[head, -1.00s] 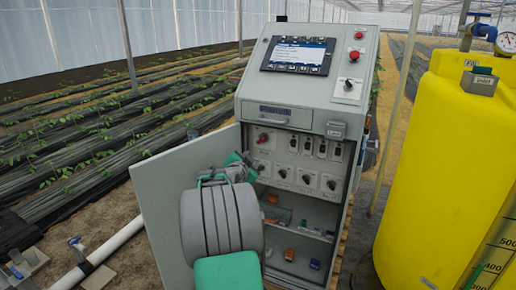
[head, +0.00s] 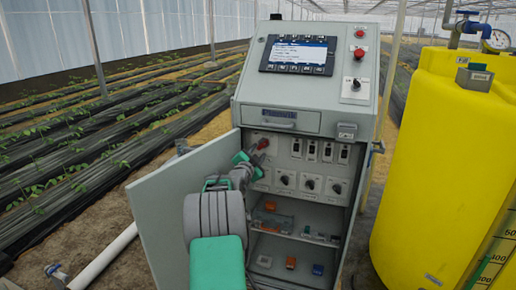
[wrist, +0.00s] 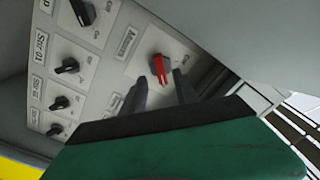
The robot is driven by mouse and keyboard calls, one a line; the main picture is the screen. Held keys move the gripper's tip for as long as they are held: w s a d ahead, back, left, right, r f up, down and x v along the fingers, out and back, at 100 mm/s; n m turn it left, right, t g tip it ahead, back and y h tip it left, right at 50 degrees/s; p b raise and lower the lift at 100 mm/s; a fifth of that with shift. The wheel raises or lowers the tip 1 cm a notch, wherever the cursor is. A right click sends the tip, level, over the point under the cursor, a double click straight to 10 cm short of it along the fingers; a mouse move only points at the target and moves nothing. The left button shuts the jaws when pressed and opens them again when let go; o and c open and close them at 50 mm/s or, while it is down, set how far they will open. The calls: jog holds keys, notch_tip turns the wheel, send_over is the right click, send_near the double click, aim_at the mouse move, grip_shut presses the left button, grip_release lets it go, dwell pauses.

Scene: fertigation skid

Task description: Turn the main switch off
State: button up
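The main switch, a red rotary knob (wrist: 160,68) on a pale plate with a partly readable label, is on the panel inside the open grey cabinet. The red knob also shows in the head view (head: 263,143), at the panel's upper left. My gripper (wrist: 161,82) is open, its two dark fingers apart and pointing at the red knob. The fingertips lie just below the knob in the wrist view, one to each side; I cannot tell whether they touch it. In the head view my gripper (head: 254,152) is right beside the knob, its fingers hard to make out.
Black rotary knobs (wrist: 68,66) sit beside the red one. The cabinet door (head: 160,205) stands open at the left, close to my arm. A shelf with small parts (head: 290,240) lies below. A yellow tank (head: 420,170) stands at the right.

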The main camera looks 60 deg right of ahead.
aim_at(261, 147)
jog(key=d, duration=0.2)
jog(key=w+d, duration=0.1)
jog(key=d, duration=0.1)
jog(key=shift+d, duration=0.2)
jog(key=shift+s, duration=0.1)
jog(key=shift+c, duration=0.3)
grip_shut()
